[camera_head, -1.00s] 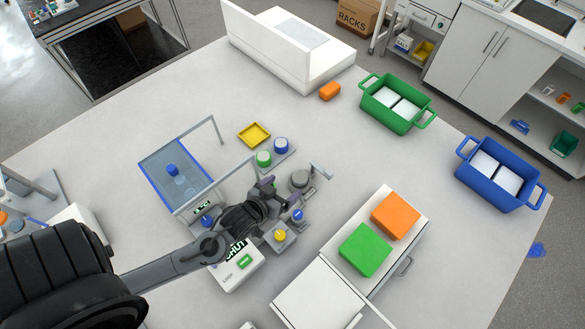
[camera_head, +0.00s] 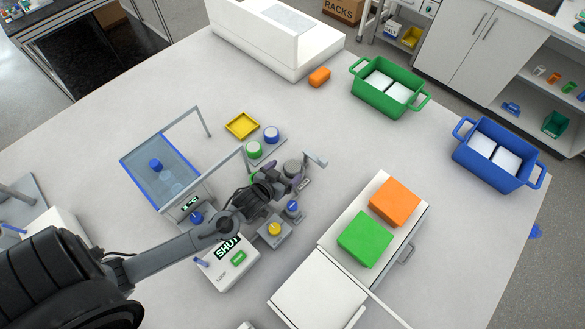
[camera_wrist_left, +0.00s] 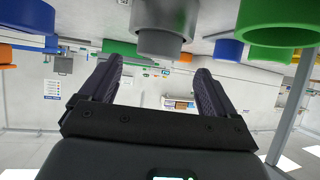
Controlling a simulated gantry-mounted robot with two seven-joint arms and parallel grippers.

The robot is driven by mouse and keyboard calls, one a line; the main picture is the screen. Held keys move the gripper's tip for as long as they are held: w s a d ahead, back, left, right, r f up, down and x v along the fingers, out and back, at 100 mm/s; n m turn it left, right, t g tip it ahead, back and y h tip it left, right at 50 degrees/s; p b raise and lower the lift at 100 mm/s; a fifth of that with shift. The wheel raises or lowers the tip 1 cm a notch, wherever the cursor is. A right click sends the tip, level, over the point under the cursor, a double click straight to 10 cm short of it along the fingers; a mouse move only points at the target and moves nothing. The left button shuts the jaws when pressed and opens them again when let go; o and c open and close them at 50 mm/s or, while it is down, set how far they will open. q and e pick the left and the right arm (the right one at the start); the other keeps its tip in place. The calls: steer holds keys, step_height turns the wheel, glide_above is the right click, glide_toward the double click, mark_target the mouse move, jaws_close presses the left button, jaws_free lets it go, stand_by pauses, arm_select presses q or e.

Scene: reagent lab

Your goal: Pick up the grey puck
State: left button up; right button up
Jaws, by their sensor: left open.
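The grey puck (camera_head: 292,166) stands on a small grey fixture near the middle of the table. My left gripper (camera_head: 296,181) is low beside it, its dark fingers partly overlapping the puck's near side. In the left wrist view the scene is upside down, and the grey puck (camera_wrist_left: 162,40) shows ahead, between the lines of the two fingers of my left gripper (camera_wrist_left: 158,75). The fingers are wide apart with nothing held. I cannot tell if either finger touches the puck. My right gripper is in neither view.
A green puck (camera_head: 254,150) and a blue puck (camera_head: 271,134) stand close by, with a yellow tray (camera_head: 242,125) behind. A blue knob (camera_head: 292,207) and yellow knob (camera_head: 274,229) are near the arm. A clear-panelled frame (camera_head: 152,172) stands left.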

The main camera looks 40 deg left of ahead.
mark_target(293, 166)
arm_select(q)
steer(key=shift+x, duration=2.1)
steer(key=shift+d, duration=0.15)
steer(key=c, duration=1.2)
